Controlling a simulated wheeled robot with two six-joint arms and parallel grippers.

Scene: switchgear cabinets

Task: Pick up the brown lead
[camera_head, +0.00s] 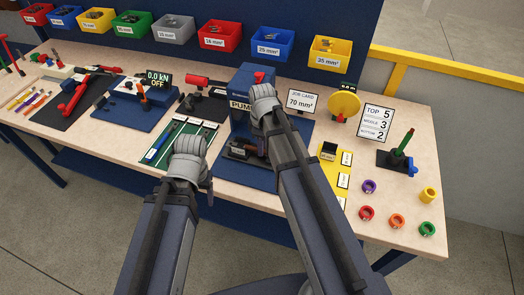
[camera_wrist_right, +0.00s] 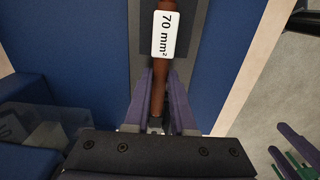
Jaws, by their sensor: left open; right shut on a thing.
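The brown lead (camera_wrist_right: 159,98) shows in the right wrist view, running up between the purple fingers of my right gripper (camera_wrist_right: 157,80). The fingers are shut on it. A white tag (camera_wrist_right: 166,34) reading "70 mm²" covers part of the lead beyond the fingertips. In the head view my right gripper (camera_head: 263,100) is in front of the blue pump (camera_head: 240,88), and its fingers and the held lead are hard to make out. My left gripper (camera_head: 189,150) is over the green mat (camera_head: 160,160); its jaws are open but largely hidden by the wrist.
Coloured bins (camera_head: 212,36) line the back of the workbench (camera_head: 430,150). A job card (camera_head: 302,101) reads 70 mm². A yellow holder (camera_head: 329,172), several coloured rings (camera_head: 397,221) and a dark stand (camera_head: 398,160) with a green post are at the right. Tools lie at the left.

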